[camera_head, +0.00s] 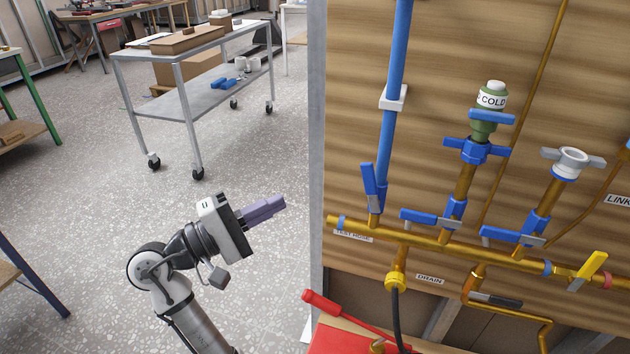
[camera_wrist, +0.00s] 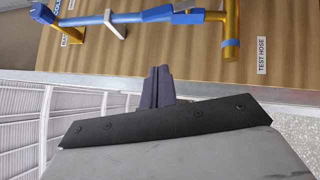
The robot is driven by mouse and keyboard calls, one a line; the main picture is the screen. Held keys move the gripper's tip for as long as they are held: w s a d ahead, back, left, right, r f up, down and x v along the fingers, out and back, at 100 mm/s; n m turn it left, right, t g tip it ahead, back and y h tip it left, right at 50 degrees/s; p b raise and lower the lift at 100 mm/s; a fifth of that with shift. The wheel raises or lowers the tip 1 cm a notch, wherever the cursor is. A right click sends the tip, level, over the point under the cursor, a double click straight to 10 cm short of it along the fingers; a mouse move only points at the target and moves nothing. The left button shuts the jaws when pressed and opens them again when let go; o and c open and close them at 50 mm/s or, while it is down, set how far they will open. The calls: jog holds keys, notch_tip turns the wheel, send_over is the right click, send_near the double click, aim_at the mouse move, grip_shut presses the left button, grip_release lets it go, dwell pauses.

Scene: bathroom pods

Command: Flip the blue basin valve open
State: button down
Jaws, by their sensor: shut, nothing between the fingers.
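Several blue-handled valves sit on the brass pipes of the wooden panel, and no label that I can read names the basin. One upright blue lever (camera_head: 369,182) is at the foot of the blue pipe, on the left. Two other blue levers, the middle one (camera_head: 419,217) and the right one (camera_head: 504,235), lie roughly sideways along the brass manifold (camera_head: 430,245). My gripper (camera_head: 282,203) is shut and empty, left of the panel edge and apart from every valve. In the wrist view, its fingers (camera_wrist: 157,72) point toward the panel, below a blue lever (camera_wrist: 186,16) on the blue pipe.
A grey post edges the panel (camera_head: 317,150) beside my gripper. A red-handled tool (camera_head: 350,315) lies on a red box below. A black hose (camera_head: 396,315) hangs from the drain outlet. A yellow lever (camera_head: 588,271) is at right. A wheeled cart (camera_head: 190,95) stands behind on open floor.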

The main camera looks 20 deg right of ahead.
jog(key=p, duration=0.2)
send_near(371, 189)
jog(key=w+d+r, duration=0.2)
jog(key=w+d, duration=0.2)
jog(key=w, duration=0.1)
jog(key=shift+s+d+r, duration=0.3)
jog(key=shift+s+d, duration=0.25)
jog(key=shift+s, duration=0.05)
